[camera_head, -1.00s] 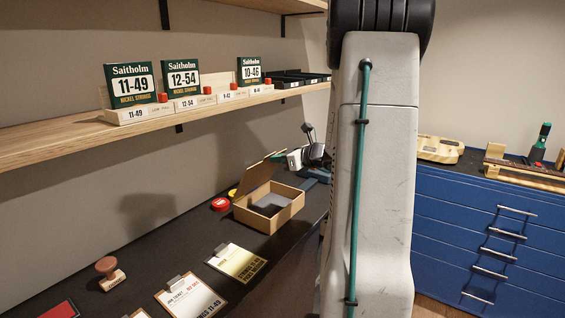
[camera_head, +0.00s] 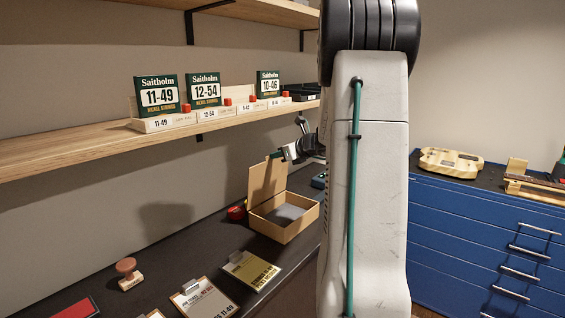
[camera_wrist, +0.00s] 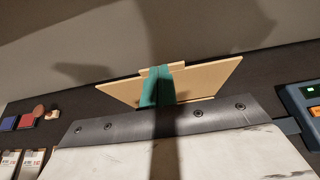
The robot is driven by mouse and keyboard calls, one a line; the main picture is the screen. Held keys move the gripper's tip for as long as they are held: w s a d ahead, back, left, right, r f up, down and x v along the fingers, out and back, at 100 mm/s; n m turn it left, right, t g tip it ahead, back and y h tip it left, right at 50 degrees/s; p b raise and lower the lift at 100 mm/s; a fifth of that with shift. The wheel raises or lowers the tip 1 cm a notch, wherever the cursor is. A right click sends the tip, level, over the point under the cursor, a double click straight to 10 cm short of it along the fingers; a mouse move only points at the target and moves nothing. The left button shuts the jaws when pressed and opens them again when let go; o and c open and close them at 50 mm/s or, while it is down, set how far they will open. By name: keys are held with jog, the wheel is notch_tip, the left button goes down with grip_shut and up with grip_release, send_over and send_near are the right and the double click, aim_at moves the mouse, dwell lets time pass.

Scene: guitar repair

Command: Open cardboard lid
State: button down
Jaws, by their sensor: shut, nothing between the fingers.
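The cardboard box (camera_head: 290,226) stands on the dark bench, with a grey piece inside its tray. Its lid (camera_head: 262,182) stands up roughly upright from the back side. My gripper (camera_head: 278,155) is at the lid's top edge, partly hidden by my arm. In the wrist view, the green fingertips (camera_wrist: 157,86) are shut together in front of the cardboard lid (camera_wrist: 210,78), close to it. I cannot tell whether they touch it.
A red round item (camera_head: 236,212) sits left of the box. Clipboards (camera_head: 251,269) and a stamp (camera_head: 128,273) lie nearer on the bench. The shelf (camera_head: 70,150) with string boxes runs above. Blue drawers (camera_head: 480,235) stand at right.

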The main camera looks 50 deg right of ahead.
jog(key=shift+w+r, duration=0.25)
jog(key=shift+w, duration=1.05)
jog(key=shift+r, duration=0.15)
